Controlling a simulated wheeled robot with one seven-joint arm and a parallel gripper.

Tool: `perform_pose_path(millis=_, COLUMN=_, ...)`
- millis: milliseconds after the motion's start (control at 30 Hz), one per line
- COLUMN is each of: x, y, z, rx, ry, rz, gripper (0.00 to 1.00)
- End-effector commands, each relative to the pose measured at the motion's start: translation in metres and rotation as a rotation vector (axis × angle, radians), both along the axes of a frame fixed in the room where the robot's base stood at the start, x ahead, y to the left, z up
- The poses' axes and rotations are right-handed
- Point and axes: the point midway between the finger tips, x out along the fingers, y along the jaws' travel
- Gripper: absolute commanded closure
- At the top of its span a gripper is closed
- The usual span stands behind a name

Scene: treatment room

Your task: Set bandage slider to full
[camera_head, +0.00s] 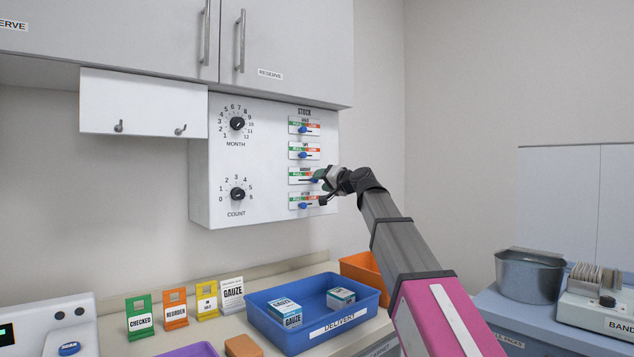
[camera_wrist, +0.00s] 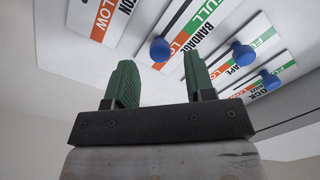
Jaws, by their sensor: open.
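The bandage slider is the third row of the white stock panel (camera_head: 265,155). Its label strip (camera_wrist: 207,27) reads FULL in green and LOW in orange. Its blue knob (camera_wrist: 160,48) sits at the LOW end; it also shows in the head view (camera_head: 315,180), partly beside my gripper (camera_head: 324,182). In the wrist view my gripper (camera_wrist: 160,75) is open, its two green fingers pointing at the panel. The bandage knob appears in the gap between the fingertips, beyond them. I cannot tell whether a finger touches it.
The tape knob (camera_wrist: 243,57) and the top row's knob (camera_wrist: 268,80) are close on the right in the wrist view. The month dial (camera_head: 237,123) and count dial (camera_head: 237,194) are left of the sliders. A cabinet (camera_head: 290,40) overhangs the panel. A blue delivery tray (camera_head: 290,335) stands below.

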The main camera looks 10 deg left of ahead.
Motion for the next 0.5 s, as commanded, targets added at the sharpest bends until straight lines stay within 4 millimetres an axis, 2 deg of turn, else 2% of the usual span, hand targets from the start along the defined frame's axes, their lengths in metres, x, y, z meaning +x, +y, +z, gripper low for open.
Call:
perform_pose_path(millis=33, x=0.008, y=0.009, z=0.001, rx=0.001, ry=0.001, rz=0.001, gripper=0.51)
perform_pose_path(millis=200, x=0.018, y=0.022, z=0.0, rx=0.0, ry=0.001, rz=0.001, gripper=0.51)
perform_pose_path(millis=500, x=0.019, y=0.025, z=0.0, rx=0.0, ry=0.0, rz=0.0, gripper=0.51)
